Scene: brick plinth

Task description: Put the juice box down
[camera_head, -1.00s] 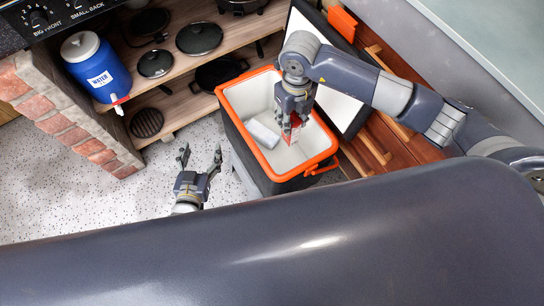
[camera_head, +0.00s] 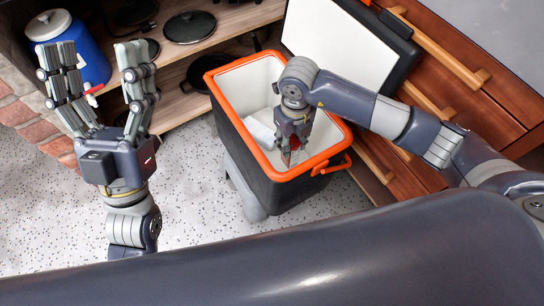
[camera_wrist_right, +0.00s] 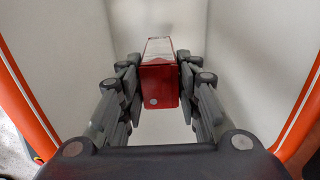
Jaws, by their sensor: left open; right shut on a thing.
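The juice box, red with a pale face, is held between the fingers of my right gripper; it shows in the right wrist view (camera_wrist_right: 160,80) and as a small red patch in the head view (camera_head: 294,143). My right gripper (camera_head: 291,145) points down inside the cooler (camera_head: 275,165), a dark box with an orange rim and white inside. In the right wrist view, white cooler walls surround the box; I cannot tell whether it touches the floor. My left gripper (camera_head: 100,75) is open and empty, raised left of the cooler.
A white block (camera_head: 262,130) lies in the cooler beside my right gripper. The cooler's lid (camera_head: 340,45) stands open behind it. A blue water jug (camera_head: 80,55) and shelves with pans are at the back left. Wooden drawers (camera_head: 480,85) are at the right. Speckled floor (camera_head: 195,215) is clear.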

